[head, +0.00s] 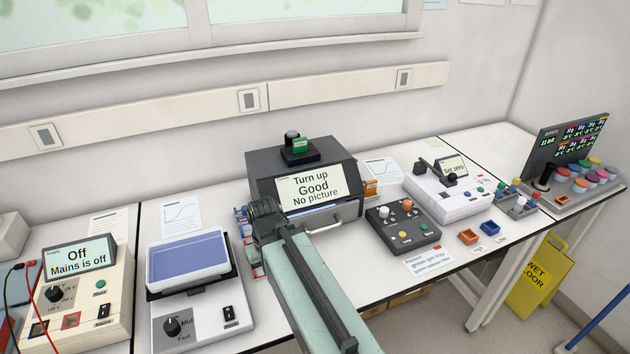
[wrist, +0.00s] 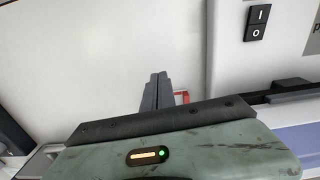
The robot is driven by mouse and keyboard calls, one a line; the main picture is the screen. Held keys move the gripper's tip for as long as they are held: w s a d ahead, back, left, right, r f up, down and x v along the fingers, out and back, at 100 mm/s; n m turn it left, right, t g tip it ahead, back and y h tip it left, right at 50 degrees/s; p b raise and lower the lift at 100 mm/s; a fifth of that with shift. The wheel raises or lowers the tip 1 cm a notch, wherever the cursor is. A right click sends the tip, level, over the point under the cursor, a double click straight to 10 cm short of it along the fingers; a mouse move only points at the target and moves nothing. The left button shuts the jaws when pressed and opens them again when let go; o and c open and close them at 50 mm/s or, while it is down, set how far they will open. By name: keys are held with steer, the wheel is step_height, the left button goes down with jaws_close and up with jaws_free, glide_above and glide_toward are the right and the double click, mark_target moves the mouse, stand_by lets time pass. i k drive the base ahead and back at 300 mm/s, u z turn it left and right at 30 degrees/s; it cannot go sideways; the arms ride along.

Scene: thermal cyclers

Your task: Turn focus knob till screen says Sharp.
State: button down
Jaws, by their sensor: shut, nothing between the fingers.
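A dark grey imager-like unit (head: 345,165) stands mid-bench. My gripper (wrist: 157,90) is shut and empty in the wrist view, over a pale surface. In the head view my arm covers the front left of the dark unit, and the fingertips cannot be made out.
On the left are a power supply (head: 105,295) reading "Off, Mains is off" and a blue-topped shaker (head: 188,256). A yellow floor sign (head: 540,278) stands beside the bench.

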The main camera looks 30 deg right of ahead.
mark_target(384, 211)
steer(key=u, duration=0.05)
steer(key=k, duration=0.5)
steer(key=u, duration=2)
steer(key=k, duration=1)
steer(key=z, duration=1.5)
steer(key=i, duration=1)
steer(key=u, duration=0.05)
